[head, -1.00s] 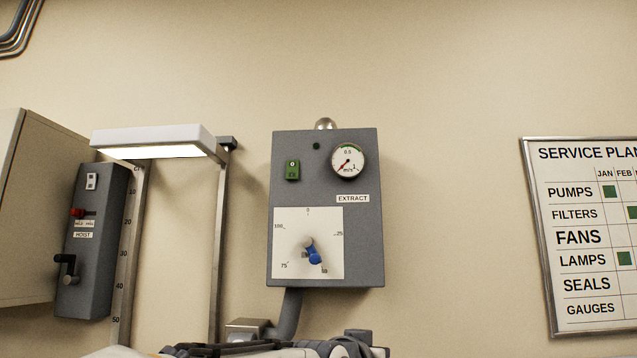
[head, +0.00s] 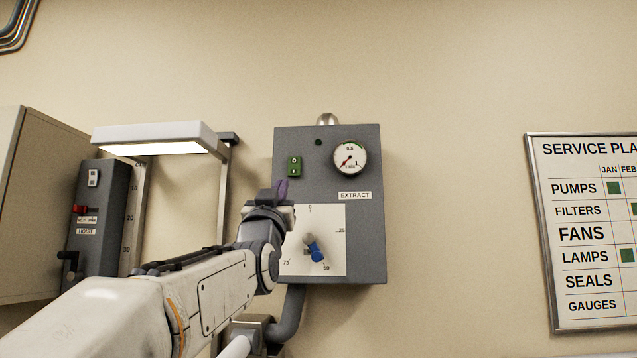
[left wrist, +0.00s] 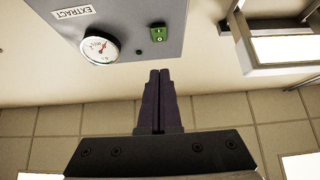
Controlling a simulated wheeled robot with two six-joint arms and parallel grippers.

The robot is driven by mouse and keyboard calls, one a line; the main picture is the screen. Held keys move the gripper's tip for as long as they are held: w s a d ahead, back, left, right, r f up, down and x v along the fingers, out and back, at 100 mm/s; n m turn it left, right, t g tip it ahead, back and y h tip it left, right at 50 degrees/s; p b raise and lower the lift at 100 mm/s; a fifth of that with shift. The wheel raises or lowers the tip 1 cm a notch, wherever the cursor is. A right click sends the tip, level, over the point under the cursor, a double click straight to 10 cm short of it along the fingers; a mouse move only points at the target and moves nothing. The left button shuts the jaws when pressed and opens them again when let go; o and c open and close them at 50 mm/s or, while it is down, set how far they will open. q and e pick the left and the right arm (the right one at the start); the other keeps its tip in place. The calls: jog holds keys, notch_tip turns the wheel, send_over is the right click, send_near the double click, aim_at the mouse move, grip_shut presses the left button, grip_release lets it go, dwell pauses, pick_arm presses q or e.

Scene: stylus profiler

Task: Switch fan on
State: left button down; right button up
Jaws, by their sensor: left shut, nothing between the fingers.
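The grey EXTRACT fan box (head: 330,275) is on the wall in the middle of the head view. A green switch (head: 295,166) marked 0 is at its upper left; it also shows in the left wrist view (left wrist: 158,33). A blue-tipped knob (head: 315,250) sits on a white dial plate, its blue end toward 50. The round gauge (head: 349,159) has its red needle at the low end. My left gripper (head: 281,186) is shut and empty, in front of the box just below the switch. In the left wrist view its dark fingers (left wrist: 160,76) are together, apart from the switch. My right gripper is not in view.
Left of the box, a lit lamp (head: 150,136) stands out on a metal frame. Beyond it are the HOIST box (head: 100,215) with a red switch and black crank, and a beige cabinet (head: 30,200). A SERVICE PLAN board (head: 590,235) hangs at the right.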

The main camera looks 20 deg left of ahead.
pick_arm(q)
jog(key=p, duration=0.8)
send_near(294, 169)
notch_tip(294, 169, up, 4)
jog(key=w+p, duration=0.1)
jog(key=w+a+p, duration=0.1)
jog(key=w, duration=0.1)
jog(key=shift+w, duration=0.15)
jog(key=shift+w+a+f+p, duration=0.15)
jog(key=shift+w+f+p, duration=0.1)
jog(key=shift+w+p, duration=0.3)
